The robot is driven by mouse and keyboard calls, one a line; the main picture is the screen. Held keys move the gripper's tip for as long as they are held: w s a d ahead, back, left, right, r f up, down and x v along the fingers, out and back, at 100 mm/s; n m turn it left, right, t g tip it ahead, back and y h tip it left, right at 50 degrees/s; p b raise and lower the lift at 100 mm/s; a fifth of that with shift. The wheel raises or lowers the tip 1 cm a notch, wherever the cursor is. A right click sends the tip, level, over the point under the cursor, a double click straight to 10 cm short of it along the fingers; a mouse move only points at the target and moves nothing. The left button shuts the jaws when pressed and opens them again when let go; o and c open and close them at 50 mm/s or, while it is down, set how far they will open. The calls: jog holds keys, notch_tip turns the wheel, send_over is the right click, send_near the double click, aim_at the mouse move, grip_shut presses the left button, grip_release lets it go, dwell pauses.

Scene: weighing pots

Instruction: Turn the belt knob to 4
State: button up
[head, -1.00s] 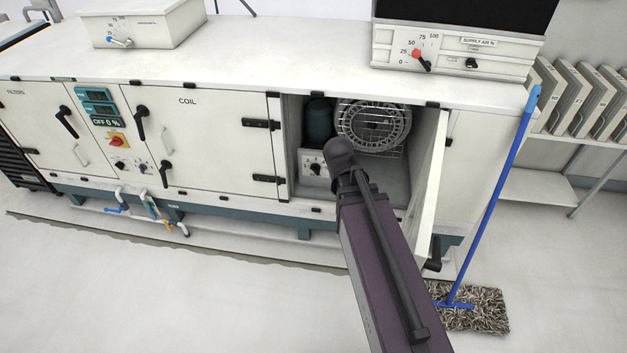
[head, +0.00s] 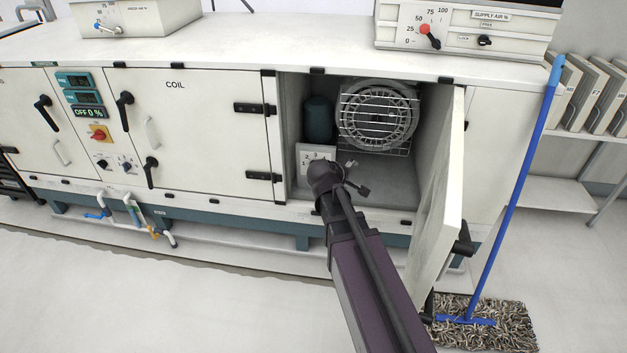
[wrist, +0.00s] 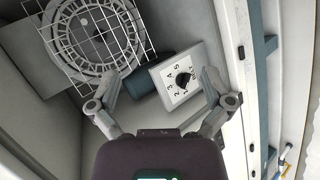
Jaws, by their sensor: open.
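The belt knob (wrist: 183,79) is a small black knob on a white dial plate with numbers around it, on a pale box. I cannot tell for sure which number it points to. In the head view the dial box (head: 310,154) stands at the left inside the open compartment, partly hidden by my arm. My gripper (wrist: 161,80) is open and empty in the wrist view, with one finger on each side of the dial box and apart from the knob. In the head view my gripper (head: 352,180) is small, at the compartment opening, right of the dial box.
A round fan with a wire guard (head: 378,116) and a dark teal cylinder (head: 319,119) are in the compartment. The open door (head: 440,205) stands at its right. A blue-handled mop (head: 505,195) leans beyond the door. The floor in front is clear.

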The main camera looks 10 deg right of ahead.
jog(key=w+a+f+n+t+y+b, duration=0.1)
jog(key=w+a+f+n+t+b, duration=0.3)
jog(key=b, duration=0.9)
jog(key=w+a+f+n+t+y+b, duration=0.1)
jog(key=w+a+f+n+t+b, duration=0.4)
jog(key=w+f+n+b, duration=0.5)
jog(key=shift+a+f+n+b, duration=0.6)
jog(key=shift+f+b, duration=1.25)
jog(key=shift+b, duration=0.25)
jog(key=shift+w, duration=0.15)
jog(key=x, duration=1.3)
jog(key=shift+w+d+r, duration=0.1)
jog(key=shift+w+r, duration=0.1)
jog(key=shift+w, duration=0.05)
jog(key=c, duration=1)
